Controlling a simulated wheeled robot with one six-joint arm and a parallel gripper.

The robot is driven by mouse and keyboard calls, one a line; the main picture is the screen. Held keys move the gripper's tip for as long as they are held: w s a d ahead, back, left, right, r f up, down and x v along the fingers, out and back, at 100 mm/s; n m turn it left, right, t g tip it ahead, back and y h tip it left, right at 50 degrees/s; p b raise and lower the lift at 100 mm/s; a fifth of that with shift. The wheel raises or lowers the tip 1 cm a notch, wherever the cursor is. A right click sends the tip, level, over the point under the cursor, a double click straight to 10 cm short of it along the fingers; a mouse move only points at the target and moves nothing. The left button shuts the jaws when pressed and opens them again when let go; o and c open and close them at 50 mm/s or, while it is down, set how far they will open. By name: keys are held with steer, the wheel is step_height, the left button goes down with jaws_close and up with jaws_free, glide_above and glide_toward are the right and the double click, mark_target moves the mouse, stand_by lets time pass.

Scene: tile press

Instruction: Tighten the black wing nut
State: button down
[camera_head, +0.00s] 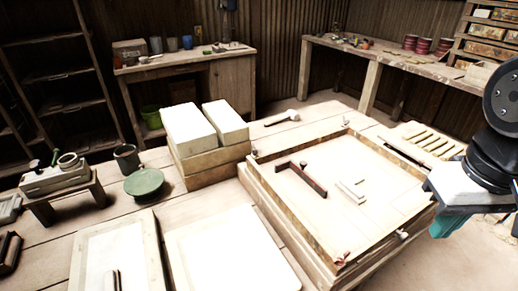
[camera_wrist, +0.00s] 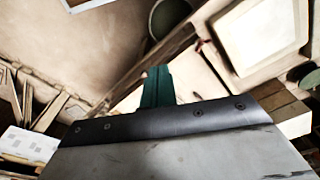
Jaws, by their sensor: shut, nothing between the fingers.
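I cannot make out a black wing nut for certain in either view. A wooden tray-like frame (camera_head: 258,198) stands at the table's right front in the head view, with small pale knobs (camera_head: 403,235) at its edges. A dark bar (camera_head: 305,180) and small pale strips (camera_head: 351,190) lie inside it. My gripper (camera_head: 440,222) is at the right edge of the head view, to the right of the frame and apart from it. Its teal fingers (camera_wrist: 157,87) show together and empty in the wrist view; the wide grey wrist part hides much of that view.
Stacked pale blocks (camera_head: 205,135) stand left of the frame, beside a green dish (camera_head: 144,182) and a dark mug (camera_head: 127,158). A small wooden stand (camera_head: 75,195) is farther left. Pale flat moulds (camera_head: 115,250) lie in front. Workbenches (camera_head: 235,75) line the back walls.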

steer(key=w+a+f+n+g+y, duration=0.1)
steer(key=w+a+f, duration=0.15)
steer(key=w, duration=0.55)
steer(key=w+a+f+g+y, duration=0.1)
steer(key=w+a+y, duration=0.1)
steer(key=w+a, duration=0.35)
steer(key=n+t+y, duration=0.3)
steer(key=n+y, duration=0.1)
glide_toward(255, 151)
steer(key=f, duration=0.1)
steer(key=w+d+f, duration=0.1)
steer(key=f, duration=0.3)
steer(key=shift+w+d, duration=0.3)
steer(key=a, duration=0.1)
steer(key=s+a, duration=0.1)
steer(key=a, duration=0.1)
steer(key=shift+a+f, duration=0.1)
steer(key=shift+s+a, duration=0.15)
steer(key=shift+a, duration=0.25)
steer(key=shift+d+t, duration=0.15)
steer(key=shift+t, duration=0.15)
